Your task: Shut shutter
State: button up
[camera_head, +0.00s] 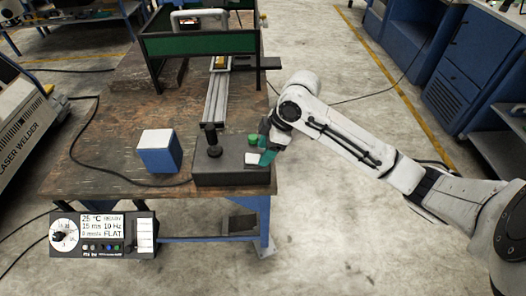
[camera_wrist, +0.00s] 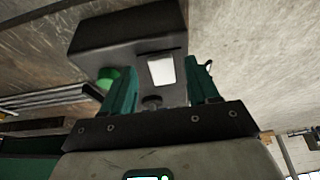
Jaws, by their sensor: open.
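A dark control box (camera_head: 232,172) sits at the front right corner of the wooden table. It carries a black joystick (camera_head: 213,141), a green button (camera_head: 252,138) and a white plate (camera_head: 256,159). I cannot tell which part is the shutter control. My gripper (camera_head: 267,152) is at the box's right end, with its teal fingers partly covering it. In the wrist view, the fingers are open and apart, with the white plate (camera_wrist: 161,70) between them and the green button (camera_wrist: 107,78) near the left finger. A small dark round part (camera_wrist: 152,103) shows between the fingers; nothing is held.
A blue and white cube (camera_head: 160,152) stands left of the box on the table (camera_head: 110,125). A black cable runs across the tabletop. A metal rail (camera_head: 216,98) and a green-panelled frame (camera_head: 200,43) stand behind. A control panel (camera_head: 103,234) hangs at the table's front.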

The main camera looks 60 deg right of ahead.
jog(key=shift+x, duration=0.9)
